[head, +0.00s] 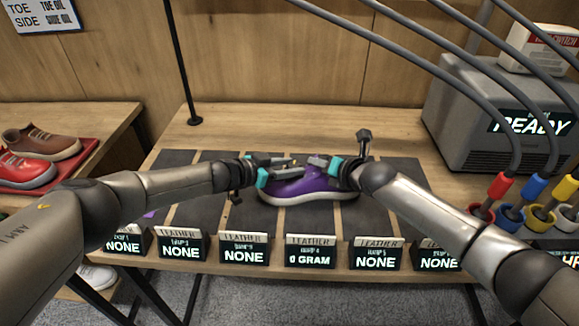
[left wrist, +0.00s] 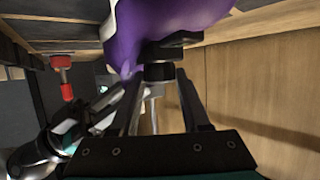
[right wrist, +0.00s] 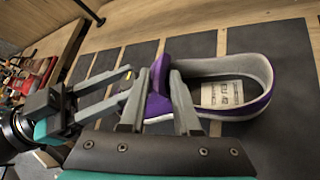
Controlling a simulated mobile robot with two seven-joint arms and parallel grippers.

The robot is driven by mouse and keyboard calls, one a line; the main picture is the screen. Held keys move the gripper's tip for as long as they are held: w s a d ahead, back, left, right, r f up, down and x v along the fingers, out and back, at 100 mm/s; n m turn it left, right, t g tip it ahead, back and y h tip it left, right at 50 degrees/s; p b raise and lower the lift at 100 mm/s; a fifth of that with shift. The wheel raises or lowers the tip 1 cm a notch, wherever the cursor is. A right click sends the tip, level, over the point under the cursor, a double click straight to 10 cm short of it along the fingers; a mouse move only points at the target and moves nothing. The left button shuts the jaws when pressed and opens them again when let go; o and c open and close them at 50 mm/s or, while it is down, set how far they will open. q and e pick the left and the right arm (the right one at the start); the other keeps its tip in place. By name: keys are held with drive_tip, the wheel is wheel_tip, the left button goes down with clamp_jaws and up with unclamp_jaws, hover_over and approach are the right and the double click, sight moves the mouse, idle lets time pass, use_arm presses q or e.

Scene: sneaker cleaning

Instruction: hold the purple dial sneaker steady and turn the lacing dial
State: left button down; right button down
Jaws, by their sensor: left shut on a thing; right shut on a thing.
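The purple sneaker (head: 303,190) with a white sole lies on the dark mat strips of the table in the head view. In the left wrist view its purple upper (left wrist: 165,28) is at the top, with a black dial (left wrist: 159,72) beside it. My left gripper (left wrist: 159,82) is shut on this dial. My right gripper (right wrist: 159,78) is shut on the purple front edge of the shoe opening, apparently the tongue. The sneaker's opening and labelled insole (right wrist: 221,94) show in the right wrist view.
A row of small display stands (head: 310,252) lines the table's front edge. A grey machine (head: 475,115) reading READY and colored plugs (head: 503,186) are at right. Red and brown shoes (head: 30,160) sit on a left table. Mat strips beside the sneaker are mostly clear.

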use_arm(q)
drive_tip(key=shift+a+f+m+g+h, duration=0.1)
drive_tip(key=shift+m+g+h, duration=0.2)
drive_tip(key=shift+m+g, duration=0.3)
drive_tip(key=c, duration=0.6)
unclamp_jaws()
drive_tip(key=shift+c, duration=0.2)
drive_tip(key=v, duration=1.2)
